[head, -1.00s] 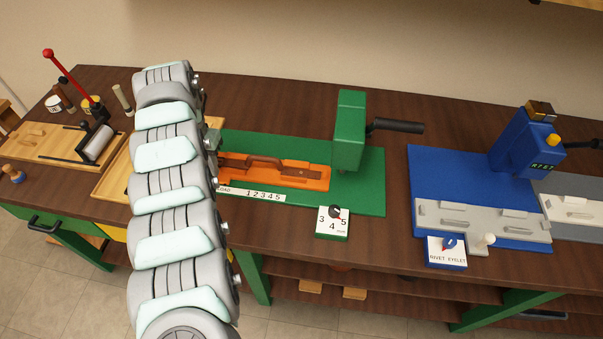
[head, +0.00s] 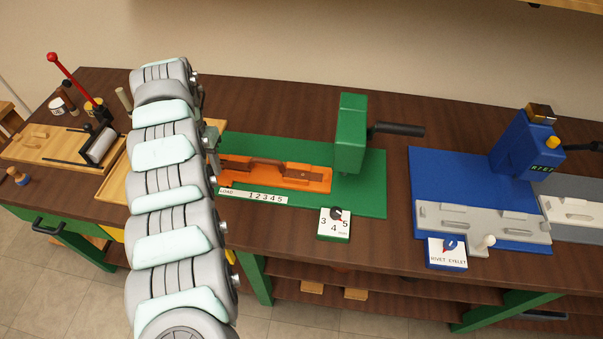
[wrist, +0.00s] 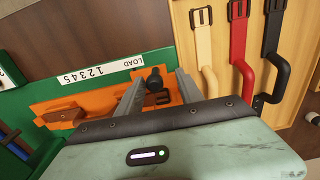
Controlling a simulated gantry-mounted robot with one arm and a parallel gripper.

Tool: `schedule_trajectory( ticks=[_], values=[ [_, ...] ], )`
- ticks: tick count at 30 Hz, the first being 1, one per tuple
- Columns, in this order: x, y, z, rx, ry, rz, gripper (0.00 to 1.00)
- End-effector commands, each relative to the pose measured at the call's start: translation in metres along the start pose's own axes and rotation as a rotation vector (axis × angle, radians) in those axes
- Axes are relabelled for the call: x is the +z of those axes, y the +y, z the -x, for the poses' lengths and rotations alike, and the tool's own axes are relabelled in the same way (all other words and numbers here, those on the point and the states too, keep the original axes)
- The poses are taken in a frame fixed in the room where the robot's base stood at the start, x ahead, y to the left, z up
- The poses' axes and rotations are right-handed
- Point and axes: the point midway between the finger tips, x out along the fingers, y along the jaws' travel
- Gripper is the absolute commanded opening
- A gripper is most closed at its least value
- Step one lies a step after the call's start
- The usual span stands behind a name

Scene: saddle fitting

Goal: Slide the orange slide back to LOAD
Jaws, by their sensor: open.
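The orange slide (head: 312,184) lies on the green base plate (head: 365,200) of the green press, with a brown strap (head: 270,163) along it. A white scale strip marked LOAD and 1 2 3 4 5 (head: 254,197) runs along its front; LOAD is at the left end. In the wrist view the orange slide (wrist: 98,99) carries a black knob (wrist: 154,80). My gripper (wrist: 158,82) is open, one finger on each side of the knob. I cannot tell whether either finger touches it. In the head view my arm hides most of the gripper and the slide's left end.
The green press head (head: 351,135) with a black handle stands over the slide's right end. A dial block (head: 334,224) is in front. A wooden tray with cream, red and black straps (wrist: 238,45) lies beside the slide. A blue press (head: 520,145) stands to the right.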

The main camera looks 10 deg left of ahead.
Motion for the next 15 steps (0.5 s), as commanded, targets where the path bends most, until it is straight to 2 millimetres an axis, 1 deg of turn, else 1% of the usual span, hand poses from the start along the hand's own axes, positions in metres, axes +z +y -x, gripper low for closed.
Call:
schedule_trajectory(
  ticks=[1,15],
  values=[
    [0.0,0.0,0.008,0.0,0.001,0.0,0.44],
    [-0.001,0.0,0.043,0.0,0.001,-0.001,0.44]
  ],
)
